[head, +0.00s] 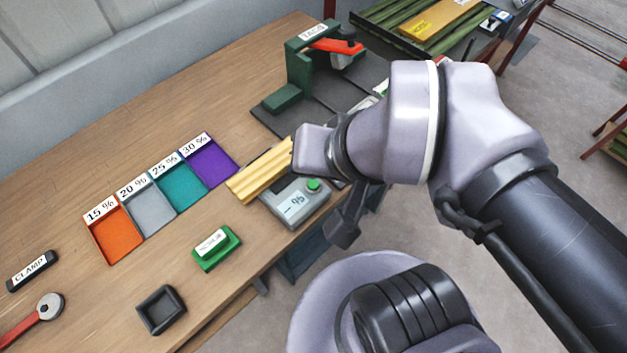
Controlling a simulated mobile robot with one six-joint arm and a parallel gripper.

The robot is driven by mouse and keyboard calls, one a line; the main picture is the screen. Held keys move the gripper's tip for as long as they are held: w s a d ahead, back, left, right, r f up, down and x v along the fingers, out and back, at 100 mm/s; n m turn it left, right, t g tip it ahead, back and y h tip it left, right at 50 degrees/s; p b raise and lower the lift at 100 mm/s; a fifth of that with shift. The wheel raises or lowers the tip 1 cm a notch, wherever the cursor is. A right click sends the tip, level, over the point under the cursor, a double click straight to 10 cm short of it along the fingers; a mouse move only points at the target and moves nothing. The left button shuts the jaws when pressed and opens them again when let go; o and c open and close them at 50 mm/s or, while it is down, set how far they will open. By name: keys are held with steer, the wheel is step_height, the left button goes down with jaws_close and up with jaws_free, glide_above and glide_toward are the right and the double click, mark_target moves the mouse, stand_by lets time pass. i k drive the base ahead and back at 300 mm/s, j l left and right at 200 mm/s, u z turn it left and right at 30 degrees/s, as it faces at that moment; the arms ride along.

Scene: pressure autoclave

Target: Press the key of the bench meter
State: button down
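The bench meter (292,209) is a grey box near the bench's front edge in the head view. Its round green key (313,185) sits at the top right of its face, beside a pale display with dark characters. Pale yellow wooden strips (260,176) lie along the meter's far left side; their right end is hidden behind my arm's end. I cannot tell whether they rest on the meter. My gripper (346,230) shows only as a dark part pointing down, right of the meter and apart from the key. Its fingers are not clear, so its opening cannot be told.
Orange (115,243), grey, teal and purple (208,164) trays with percent labels stand left of the meter. A green labelled block (217,249) and a black square holder (161,310) lie near the front edge. A green stand (300,70) with a red-orange lever is behind.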

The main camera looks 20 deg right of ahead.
mark_target(312, 184)
steer(key=k+j+z, duration=0.1)
steer(key=j+z, duration=0.3)
steer(key=k+j+z, duration=0.1)
steer(key=z, duration=0.25)
steer(key=k+j+z, duration=0.15)
steer(key=j+z, duration=0.25)
steer(key=k+j+z, duration=0.15)
steer(key=z, duration=0.25)
